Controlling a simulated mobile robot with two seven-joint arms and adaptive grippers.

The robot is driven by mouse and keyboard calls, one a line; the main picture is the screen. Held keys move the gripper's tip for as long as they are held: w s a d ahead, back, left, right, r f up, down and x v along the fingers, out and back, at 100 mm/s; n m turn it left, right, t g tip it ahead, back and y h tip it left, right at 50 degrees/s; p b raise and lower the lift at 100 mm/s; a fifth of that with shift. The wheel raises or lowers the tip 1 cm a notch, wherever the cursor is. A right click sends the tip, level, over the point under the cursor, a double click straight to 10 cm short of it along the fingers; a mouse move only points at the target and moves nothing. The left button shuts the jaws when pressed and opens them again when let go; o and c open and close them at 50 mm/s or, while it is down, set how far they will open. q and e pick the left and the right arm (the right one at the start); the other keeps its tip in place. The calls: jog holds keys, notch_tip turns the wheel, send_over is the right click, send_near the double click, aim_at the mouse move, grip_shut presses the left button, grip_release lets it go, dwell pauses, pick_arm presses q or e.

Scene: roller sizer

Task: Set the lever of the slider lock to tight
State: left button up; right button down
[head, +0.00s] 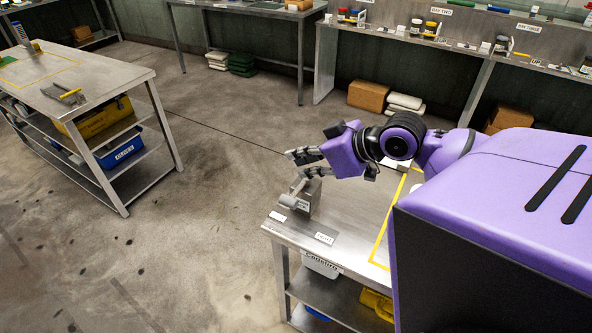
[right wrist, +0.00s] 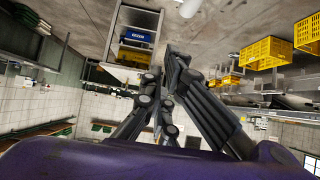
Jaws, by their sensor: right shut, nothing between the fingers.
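The slider lock (head: 309,195) is a small grey block on the near left corner of a steel table. Its lever (head: 290,199) has a pale rounded knob and sticks out to the left of the block, towards the table edge. Small labels lie on the table beside it; their wording is too small to read surely. My right gripper (head: 296,163) is just above and behind the lock, pointing left, shut and empty. No contact with the lever is visible. In the right wrist view its dark fingers (right wrist: 166,92) reach up the middle. My left gripper is not in view.
The steel table (head: 345,226) has a yellow taped outline and a lower shelf with bins. Another steel table (head: 98,88) with a blue bin (head: 118,148) stands at left. Benches line the back wall. The floor (head: 190,245) between is clear.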

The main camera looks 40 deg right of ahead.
aim_at(298, 190)
jog(key=x, duration=0.9)
jog(key=s+f, duration=0.1)
jog(key=s+d+f, duration=0.1)
jog(key=s, duration=0.1)
jog(key=shift+f, duration=0.15)
jog(key=shift+d, duration=0.1)
